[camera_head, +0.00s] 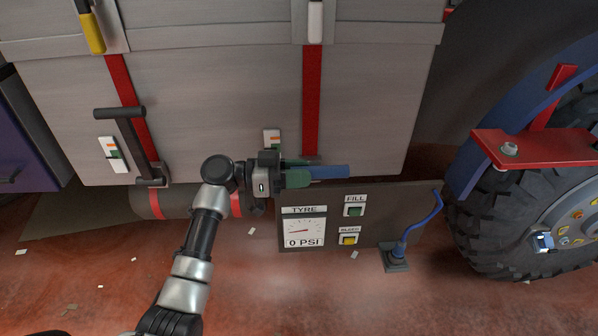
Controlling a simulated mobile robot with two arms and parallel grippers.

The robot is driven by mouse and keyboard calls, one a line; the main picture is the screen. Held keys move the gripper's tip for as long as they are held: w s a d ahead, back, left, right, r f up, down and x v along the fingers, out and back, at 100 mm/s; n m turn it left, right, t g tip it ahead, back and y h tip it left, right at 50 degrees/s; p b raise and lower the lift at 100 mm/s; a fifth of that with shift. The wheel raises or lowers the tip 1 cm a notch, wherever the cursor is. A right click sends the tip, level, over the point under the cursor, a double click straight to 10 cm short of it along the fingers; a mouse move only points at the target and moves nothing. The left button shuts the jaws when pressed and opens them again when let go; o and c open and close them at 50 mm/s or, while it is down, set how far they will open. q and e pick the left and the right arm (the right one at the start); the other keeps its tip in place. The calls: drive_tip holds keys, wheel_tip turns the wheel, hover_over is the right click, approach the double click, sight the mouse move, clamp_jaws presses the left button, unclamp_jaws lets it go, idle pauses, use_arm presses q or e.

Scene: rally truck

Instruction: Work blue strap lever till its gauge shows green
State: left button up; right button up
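The blue strap lever (333,172) sticks out to the right, roughly level, low on the grey crate wall below a red strap (312,100). My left gripper (302,174) is at the lever's near end, its greenish fingers overlapping the blue handle. I cannot tell whether they are closed on it. A small white gauge with orange and green marks (272,136) sits just above the gripper. Its lower part is hidden by the gripper, and its reading cannot be made out. My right gripper is not in view.
A black lever (128,130) with its own gauge (112,154) is at left. A tyre panel (303,230) reading 0 PSI, with FILL and BLEED buttons, lies just below the gripper. A blue hose (422,222), red bracket (535,148) and large wheel (510,225) stand to the right.

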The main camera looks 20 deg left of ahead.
use_arm(q)
clamp_jaws()
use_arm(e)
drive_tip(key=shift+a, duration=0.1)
use_arm(q)
drive_tip(key=shift+w+r, duration=0.1)
drive_tip(key=shift+r, duration=0.05)
